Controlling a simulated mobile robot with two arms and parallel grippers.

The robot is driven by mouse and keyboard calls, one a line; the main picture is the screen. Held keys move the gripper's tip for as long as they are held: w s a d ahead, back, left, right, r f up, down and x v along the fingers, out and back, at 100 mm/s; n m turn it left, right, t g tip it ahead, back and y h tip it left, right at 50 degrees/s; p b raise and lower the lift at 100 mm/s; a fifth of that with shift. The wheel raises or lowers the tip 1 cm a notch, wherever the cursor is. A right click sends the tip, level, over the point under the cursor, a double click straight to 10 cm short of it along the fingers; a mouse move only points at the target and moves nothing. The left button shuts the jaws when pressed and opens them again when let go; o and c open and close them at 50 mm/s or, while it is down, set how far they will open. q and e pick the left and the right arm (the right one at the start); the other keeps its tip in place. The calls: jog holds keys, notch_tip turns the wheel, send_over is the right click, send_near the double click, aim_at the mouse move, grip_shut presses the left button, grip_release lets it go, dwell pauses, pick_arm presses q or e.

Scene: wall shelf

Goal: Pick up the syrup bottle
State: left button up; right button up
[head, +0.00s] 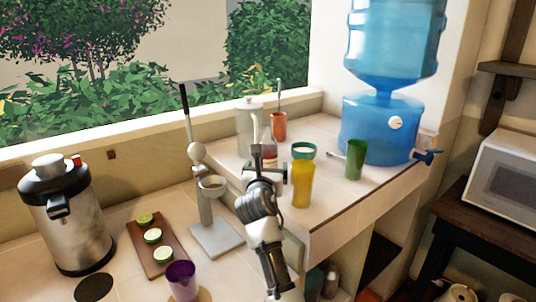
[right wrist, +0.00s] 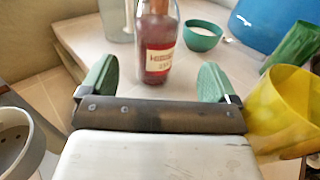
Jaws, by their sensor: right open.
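The syrup bottle (right wrist: 157,45) stands upright on the tiled counter, with dark red contents and a pale label with red print. In the head view the bottle (head: 269,141) is partly hidden behind my right gripper (head: 264,160). In the right wrist view my right gripper (right wrist: 157,82) is open, with its two green-padded fingers apart. The bottle is ahead of the fingers, roughly centred between them in the picture, and nothing is held. My left gripper is not in view.
A yellow cup (head: 302,184) stands close on the right, with a teal bowl (head: 303,150) and green cup (head: 355,160) beyond. A juicer (head: 207,190) is on the left. A clear pitcher (head: 245,120) and orange cup (head: 279,126) stand behind; a blue water dispenser (head: 375,125) is back right.

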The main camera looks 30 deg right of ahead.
aim_at(267, 158)
jog(key=shift+x, duration=0.8)
jog(key=shift+w+d+f, duration=0.1)
jog(key=shift+w+d, duration=0.15)
jog(key=x, duration=0.4)
jog(key=shift+w+a, duration=0.1)
jog(key=shift+w, duration=0.5)
jog(key=shift+w+d, duration=0.15)
jog(key=shift+d, duration=0.05)
jog(key=c, duration=0.3)
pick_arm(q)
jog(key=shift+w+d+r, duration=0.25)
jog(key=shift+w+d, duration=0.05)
pick_arm(e)
jog(key=shift+r, duration=0.25)
jog(key=c, duration=1)
jog(key=shift+r, duration=0.1)
